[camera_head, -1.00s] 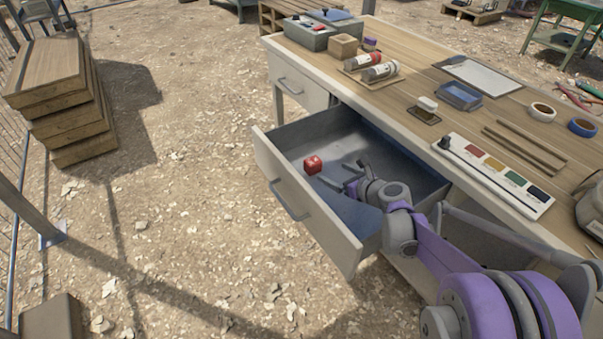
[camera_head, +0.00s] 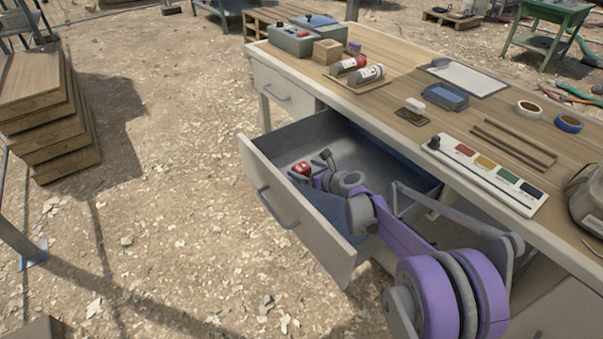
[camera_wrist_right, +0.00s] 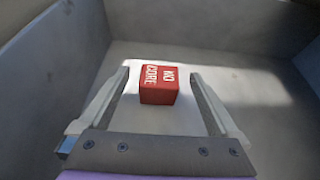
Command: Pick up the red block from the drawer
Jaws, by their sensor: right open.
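The red block (camera_head: 300,168) lies on the floor of the open drawer (camera_head: 318,262), towards its far left part. In the right wrist view the red block (camera_wrist_right: 159,84) shows white lettering and sits between the fingertips, near their far ends. My right gripper (camera_head: 310,166) reaches down into the drawer with its fingers open, one on each side of the block. The right gripper (camera_wrist_right: 162,80) shows a gap between each finger and the block in the wrist view. My left gripper is not in view.
The drawer walls surround my right gripper.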

